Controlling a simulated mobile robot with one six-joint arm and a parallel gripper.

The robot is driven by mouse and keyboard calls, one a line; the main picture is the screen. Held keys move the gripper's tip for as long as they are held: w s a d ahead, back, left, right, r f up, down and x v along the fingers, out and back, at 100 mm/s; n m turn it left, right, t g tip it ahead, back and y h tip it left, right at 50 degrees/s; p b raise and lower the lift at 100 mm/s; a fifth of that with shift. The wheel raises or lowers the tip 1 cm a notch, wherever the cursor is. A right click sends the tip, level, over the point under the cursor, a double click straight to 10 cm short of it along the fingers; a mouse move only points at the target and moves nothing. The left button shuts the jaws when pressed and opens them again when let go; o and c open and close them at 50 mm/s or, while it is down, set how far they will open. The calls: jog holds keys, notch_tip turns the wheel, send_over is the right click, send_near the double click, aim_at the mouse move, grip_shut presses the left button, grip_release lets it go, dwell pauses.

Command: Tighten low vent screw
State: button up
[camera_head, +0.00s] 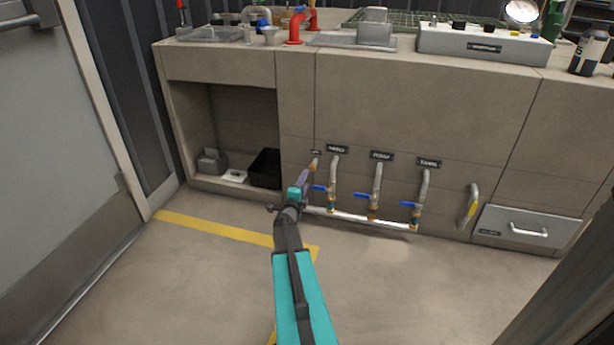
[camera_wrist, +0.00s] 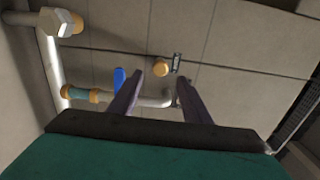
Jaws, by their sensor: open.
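The low vent screw appears to be the small round brass knob (camera_wrist: 161,68) on the tiled front panel, beside a small dark label (camera_wrist: 177,62). In the head view, a brass-coloured piece (camera_head: 313,166) shows just beyond my gripper (camera_head: 304,178), below a small plate. My gripper (camera_wrist: 160,78) is open, with its two dark fingers pointing at the panel. In the wrist view the knob appears between the fingertips and slightly above them. No contact shows, and the distance to the knob is hard to tell.
Pipes with blue-handled valves (camera_head: 373,201) stand close to my gripper's right, joined by a low horizontal pipe (camera_head: 350,217). In the wrist view, one blue handle (camera_wrist: 119,79) shows near the left finger. An open alcove holds a black bin (camera_head: 265,168). The floor in front is clear.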

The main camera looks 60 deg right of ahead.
jog(key=shift+p+v, duration=0.4)
jog(key=shift+v, duration=1.35)
jog(key=shift+w+a+r, duration=0.1)
